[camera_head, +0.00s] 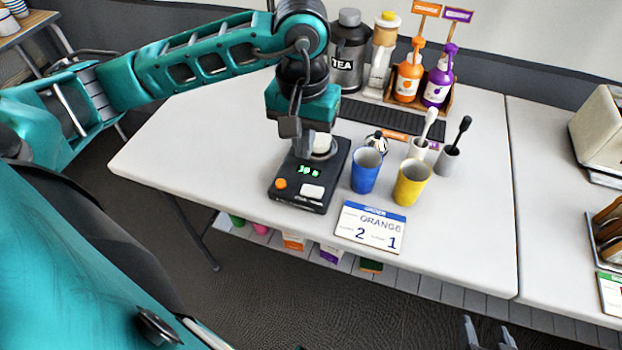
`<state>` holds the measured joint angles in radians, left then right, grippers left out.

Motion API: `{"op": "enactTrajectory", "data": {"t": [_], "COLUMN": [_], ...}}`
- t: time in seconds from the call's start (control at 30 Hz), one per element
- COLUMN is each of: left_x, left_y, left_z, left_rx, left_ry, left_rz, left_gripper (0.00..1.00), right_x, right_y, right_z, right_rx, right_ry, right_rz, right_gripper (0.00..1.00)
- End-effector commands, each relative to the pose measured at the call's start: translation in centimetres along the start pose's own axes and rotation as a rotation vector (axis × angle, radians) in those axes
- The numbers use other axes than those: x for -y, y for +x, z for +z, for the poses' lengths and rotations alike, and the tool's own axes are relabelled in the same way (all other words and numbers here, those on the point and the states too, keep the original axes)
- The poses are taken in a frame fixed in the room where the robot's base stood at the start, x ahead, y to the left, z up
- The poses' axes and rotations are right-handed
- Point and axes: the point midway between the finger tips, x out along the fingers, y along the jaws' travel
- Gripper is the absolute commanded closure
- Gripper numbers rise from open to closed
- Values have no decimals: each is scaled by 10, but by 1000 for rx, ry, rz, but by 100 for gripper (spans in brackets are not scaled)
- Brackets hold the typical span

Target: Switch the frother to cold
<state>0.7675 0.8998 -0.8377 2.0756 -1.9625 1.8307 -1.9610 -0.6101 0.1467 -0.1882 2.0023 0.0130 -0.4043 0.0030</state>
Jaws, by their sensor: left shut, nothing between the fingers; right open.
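A black countertop device (312,193), seemingly the frother, sits near the front of the white table. My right gripper (488,330) is open and empty at the bottom edge, below the table front.
A blue cup (366,170) and a yellow cup (411,183) stand right of the device, with an order card (371,227) in front. Two small holders with brushes (449,158) stand behind. Bottles and a tea canister (348,58) line the back. The table's left part is clear.

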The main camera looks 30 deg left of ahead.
Motion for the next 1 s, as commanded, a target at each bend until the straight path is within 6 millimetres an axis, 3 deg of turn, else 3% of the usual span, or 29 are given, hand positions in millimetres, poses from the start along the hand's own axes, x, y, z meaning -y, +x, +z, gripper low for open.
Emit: {"op": "enactTrajectory", "data": {"t": [1.0], "left_x": [0], "left_y": [-22], "left_z": [0], "left_rx": [-1], "left_ry": [0], "left_rz": [0], "left_gripper": [100], "right_x": [0], "right_y": [-6], "right_z": [-10], "right_rx": [-1], "right_ry": [0], "right_rz": [0], "right_gripper": [43]}}
